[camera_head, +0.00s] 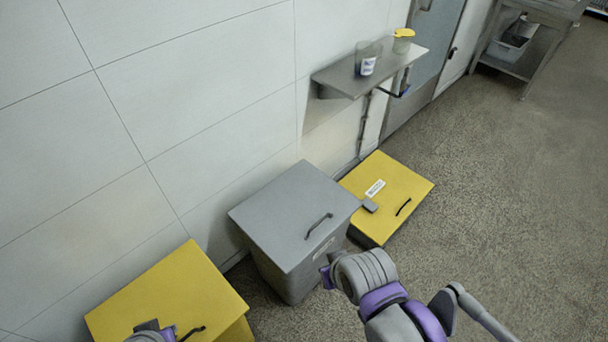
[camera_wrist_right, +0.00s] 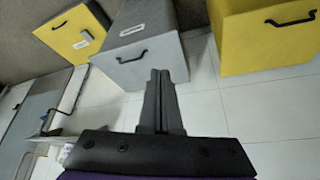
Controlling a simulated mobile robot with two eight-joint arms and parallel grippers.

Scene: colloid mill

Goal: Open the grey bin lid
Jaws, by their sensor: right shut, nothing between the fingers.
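The grey bin (camera_head: 291,282) stands against the wall with its flat grey lid (camera_head: 280,215) closed on top. A dark bar handle (camera_head: 318,226) sits near the lid's front edge. My right gripper (camera_head: 326,277) is by the bin's front right side, below the lid edge and apart from the handle. In the right wrist view my right gripper (camera_wrist_right: 163,74) is shut and empty, with the grey bin (camera_wrist_right: 150,22) behind its fingertips and the lid handle (camera_wrist_right: 131,57) to their left. My left gripper (camera_head: 155,330) is partly cut off at the bottom edge, over a yellow bin; its jaws are unclear.
A yellow bin (camera_head: 170,290) stands left of the grey bin, and another yellow bin (camera_head: 400,185) stands close on its right. A wall shelf (camera_head: 340,78) holds a clear beaker (camera_head: 367,57) and a yellow-lidded jar (camera_head: 402,42). The floor (camera_head: 500,190) at right is clear.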

